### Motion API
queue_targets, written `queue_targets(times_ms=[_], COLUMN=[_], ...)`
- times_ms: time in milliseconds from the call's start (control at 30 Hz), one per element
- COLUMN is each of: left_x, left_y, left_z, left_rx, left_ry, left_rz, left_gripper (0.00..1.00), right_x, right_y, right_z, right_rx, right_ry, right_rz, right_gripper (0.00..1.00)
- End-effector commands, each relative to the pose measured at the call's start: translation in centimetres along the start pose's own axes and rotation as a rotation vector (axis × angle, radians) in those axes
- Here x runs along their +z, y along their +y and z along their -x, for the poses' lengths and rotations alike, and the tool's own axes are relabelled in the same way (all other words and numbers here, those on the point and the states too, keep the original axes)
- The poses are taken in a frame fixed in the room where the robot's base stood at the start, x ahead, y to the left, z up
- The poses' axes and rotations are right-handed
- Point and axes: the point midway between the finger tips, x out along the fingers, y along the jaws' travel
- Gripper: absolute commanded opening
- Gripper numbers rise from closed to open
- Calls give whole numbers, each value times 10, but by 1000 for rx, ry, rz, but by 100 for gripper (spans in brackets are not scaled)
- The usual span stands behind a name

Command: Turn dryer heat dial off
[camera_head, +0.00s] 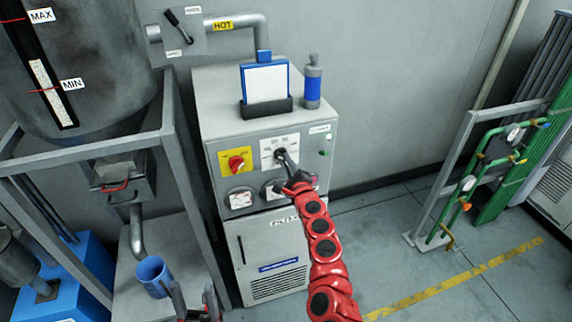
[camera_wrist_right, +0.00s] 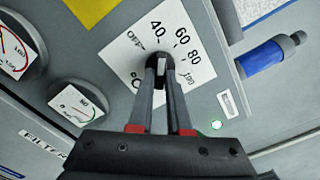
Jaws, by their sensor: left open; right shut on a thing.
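The dryer (camera_head: 215,95) is a grey cabinet in the middle of the head view. Its heat dial (camera_wrist_right: 161,62) is a dark knob on a white plate (camera_wrist_right: 125,37) marked with 40, 60, 80 and other labels. My right gripper (camera_wrist_right: 160,66) is shut on the dial, its two fingers on either side of the knob. In the head view my right gripper (camera_head: 286,160) hides part of the dial and panel. The knob's exact pointing is hard to tell between the fingers. My left gripper (camera_head: 197,305) is open and empty at the bottom edge, partly cut off.
A red switch on a yellow plate (camera_head: 246,153) sits left of the dial, with round gauges (camera_head: 240,199) below. A blue bottle (camera_head: 312,88) and a document holder (camera_head: 266,108) stand on top. A blue cup (camera_head: 151,276) stands lower left.

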Motion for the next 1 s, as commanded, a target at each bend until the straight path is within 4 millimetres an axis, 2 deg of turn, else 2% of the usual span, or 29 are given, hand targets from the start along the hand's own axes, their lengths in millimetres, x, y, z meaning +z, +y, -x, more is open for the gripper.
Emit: queue_targets(times_ms=[600,1000], left_x=[4,6], left_y=[1,2], left_z=[22,34], left_rx=[0,0], left_ry=[0,0], left_rz=[0,0], left_gripper=[56,56], right_x=[-1,0], right_y=[0,0], right_z=[0,0], right_rx=[-1,4], right_ry=[1,0], right_rz=[571,808], right_gripper=[0,0])
